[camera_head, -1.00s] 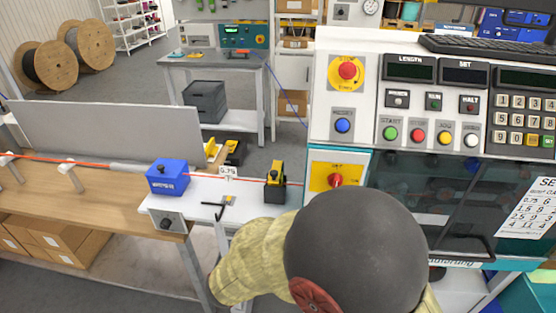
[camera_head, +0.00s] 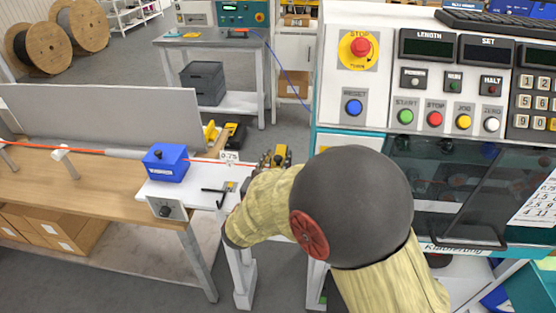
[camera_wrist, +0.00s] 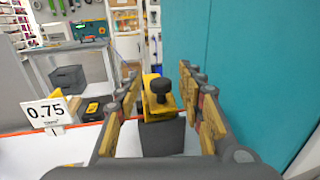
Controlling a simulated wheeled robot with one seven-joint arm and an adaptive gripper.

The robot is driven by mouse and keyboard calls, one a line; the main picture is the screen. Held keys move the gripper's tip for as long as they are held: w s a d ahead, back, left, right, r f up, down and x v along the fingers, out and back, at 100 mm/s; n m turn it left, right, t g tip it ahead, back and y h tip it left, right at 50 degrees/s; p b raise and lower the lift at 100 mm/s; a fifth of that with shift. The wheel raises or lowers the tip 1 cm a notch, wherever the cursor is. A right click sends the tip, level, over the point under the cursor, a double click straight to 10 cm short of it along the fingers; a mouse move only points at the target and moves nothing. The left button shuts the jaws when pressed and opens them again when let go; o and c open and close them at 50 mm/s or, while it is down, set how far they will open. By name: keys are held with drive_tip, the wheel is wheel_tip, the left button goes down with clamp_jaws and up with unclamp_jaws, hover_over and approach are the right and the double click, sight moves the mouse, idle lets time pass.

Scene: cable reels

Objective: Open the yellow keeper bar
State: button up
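The yellow keeper bar (camera_wrist: 154,107) carries a black round knob and sits on a dark block (camera_wrist: 163,138) in the wrist view. It shows in the head view as a small yellow part (camera_head: 281,155), mostly hidden behind my arm. My gripper (camera_wrist: 160,80) is open, with one finger on each side of the bar and knob. Gaps show between the fingers and the knob; I cannot tell whether either finger touches the bar. The gripper is partly visible in the head view (camera_head: 266,161).
A blue box (camera_head: 166,163) guides the red cable (camera_head: 105,152) on the left. A 0.75 sign (camera_wrist: 46,112) stands left of my gripper. A teal cabinet wall (camera_wrist: 225,65) rises close on the right. The button panel (camera_head: 440,100) is right of the arm.

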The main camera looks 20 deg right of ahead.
drive_tip(key=shift+w+d, duration=0.2)
drive_tip(key=shift+w, duration=0.15)
clamp_jaws()
idle(0.4)
idle(0.4)
